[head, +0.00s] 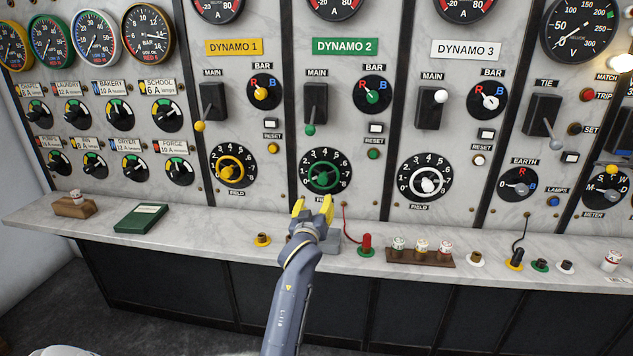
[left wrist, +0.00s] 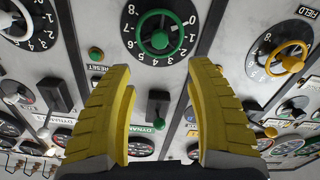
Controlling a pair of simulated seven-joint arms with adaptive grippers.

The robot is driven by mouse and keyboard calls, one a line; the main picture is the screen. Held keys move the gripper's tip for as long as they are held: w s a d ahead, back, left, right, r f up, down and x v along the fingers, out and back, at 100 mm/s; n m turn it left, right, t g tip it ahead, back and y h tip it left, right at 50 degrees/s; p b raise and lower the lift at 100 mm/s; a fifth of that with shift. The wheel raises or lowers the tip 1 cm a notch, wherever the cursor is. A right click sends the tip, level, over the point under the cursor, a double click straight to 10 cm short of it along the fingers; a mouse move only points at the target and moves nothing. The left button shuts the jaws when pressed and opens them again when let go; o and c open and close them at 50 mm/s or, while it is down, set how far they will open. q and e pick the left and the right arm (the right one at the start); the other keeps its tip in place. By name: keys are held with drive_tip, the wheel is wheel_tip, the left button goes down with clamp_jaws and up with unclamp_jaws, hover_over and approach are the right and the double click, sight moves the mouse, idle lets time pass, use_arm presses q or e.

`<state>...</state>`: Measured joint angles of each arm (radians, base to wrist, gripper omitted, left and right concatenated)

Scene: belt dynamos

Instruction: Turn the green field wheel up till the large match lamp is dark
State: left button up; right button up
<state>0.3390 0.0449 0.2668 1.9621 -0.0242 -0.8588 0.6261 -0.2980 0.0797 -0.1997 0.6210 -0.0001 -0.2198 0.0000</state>
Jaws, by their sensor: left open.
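The green field wheel (head: 323,177) sits on its black numbered dial on the DYNAMO 2 panel. In the left wrist view the wheel (left wrist: 158,40) shows upside down at the top, ahead of the fingertips. My left gripper (head: 313,206) has yellow fingers, spread and empty, just below and in front of the wheel; they look apart from it. The match lamp (head: 621,63) is at the right edge by the MATCH label, partly cut off; it looks pale and lit. My right gripper is not in view.
The yellow field wheel (head: 233,170) and white field wheel (head: 427,182) flank the green one. On the marble ledge are a red plug (head: 366,242) with its cord, a wooden fuse rack (head: 418,256) and a green book (head: 141,218). A black main lever (head: 315,104) is above.

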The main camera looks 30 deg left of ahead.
sight(322, 182)
use_arm(q)
drive_tip(key=x, duration=1.7)
clamp_jaws()
idle(0.3)
